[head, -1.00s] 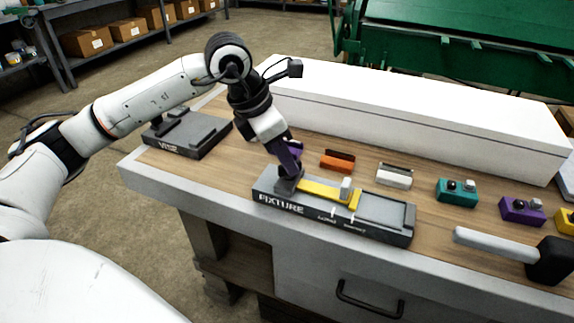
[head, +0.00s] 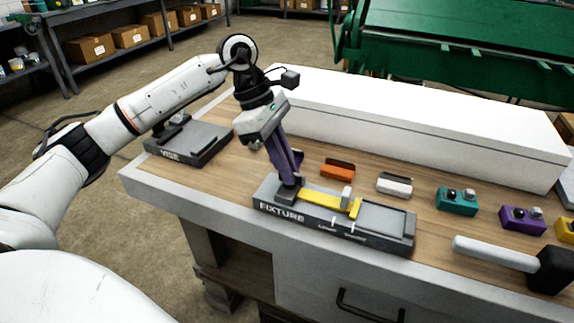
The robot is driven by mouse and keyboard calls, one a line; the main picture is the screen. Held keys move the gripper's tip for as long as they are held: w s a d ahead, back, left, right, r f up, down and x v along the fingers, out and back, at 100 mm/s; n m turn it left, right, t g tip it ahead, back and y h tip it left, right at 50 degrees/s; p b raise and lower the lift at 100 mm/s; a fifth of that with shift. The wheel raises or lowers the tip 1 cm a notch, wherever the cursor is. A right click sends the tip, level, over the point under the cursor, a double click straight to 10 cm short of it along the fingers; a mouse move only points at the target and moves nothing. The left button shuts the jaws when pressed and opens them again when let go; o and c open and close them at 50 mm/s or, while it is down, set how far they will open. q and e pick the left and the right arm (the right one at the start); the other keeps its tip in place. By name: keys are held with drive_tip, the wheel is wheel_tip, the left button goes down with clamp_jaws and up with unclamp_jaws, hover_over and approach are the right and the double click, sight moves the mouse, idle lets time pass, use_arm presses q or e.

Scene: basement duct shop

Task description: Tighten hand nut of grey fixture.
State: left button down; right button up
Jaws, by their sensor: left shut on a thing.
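The grey fixture (head: 386,216), labelled FIXTURE, lies along the front of the workbench. A yellow bar (head: 322,199) lies along its top, with a small pale block (head: 346,197) near the bar's right end. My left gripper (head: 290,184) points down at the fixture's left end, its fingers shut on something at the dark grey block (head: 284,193). The fingers hide what they hold, so the hand nut itself cannot be made out. My right gripper is out of the picture.
A grey vise (head: 205,140) stands at the bench's left end. Behind the fixture lie an orange piece (head: 338,169), a white piece (head: 394,183), a teal block (head: 457,201) and a purple block (head: 522,218). A mallet (head: 500,254) lies at right. A long white box (head: 420,125) closes the back.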

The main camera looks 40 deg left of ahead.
use_arm(q)
drive_tip(key=shift+m, duration=0.3)
drive_tip(key=c, duration=1.8)
unclamp_jaws()
drive_tip(key=shift+c, duration=0.2)
drive_tip(key=w+v, duration=0.1)
drive_tip(key=v, duration=0.9)
drive_tip(key=shift+s, duration=0.45)
drive_tip(key=shift+a+r, duration=0.1)
drive_tip(key=shift+r, duration=0.05)
